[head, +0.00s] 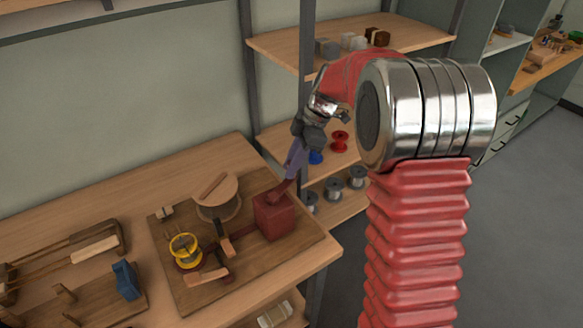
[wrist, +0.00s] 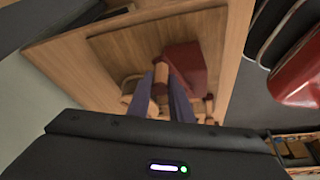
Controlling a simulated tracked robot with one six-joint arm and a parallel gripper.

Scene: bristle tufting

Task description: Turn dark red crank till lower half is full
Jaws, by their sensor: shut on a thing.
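The dark red crank box (head: 274,214) stands at the right of a brown wooden board (head: 180,294). Its crank (head: 280,192) is on top, where my gripper (head: 287,180) reaches down from the upper right. My gripper is shut on the crank's handle, mostly hidden by the fingers. In the wrist view, the two bluish-purple fingers (wrist: 167,80) meet around the handle, beside the box (wrist: 188,62). A yellow ringed spool-like part (head: 185,247) sits left of the box on the board. I cannot tell how full its lower half is.
A round wooden tub (head: 217,201) stands behind on the board. Wood-handled tools (head: 208,275) lie near the yellow part. A blue block (head: 126,280) and a wooden frame (head: 85,248) are at left. Shelves (head: 352,44) with spools and blocks stand behind my arm.

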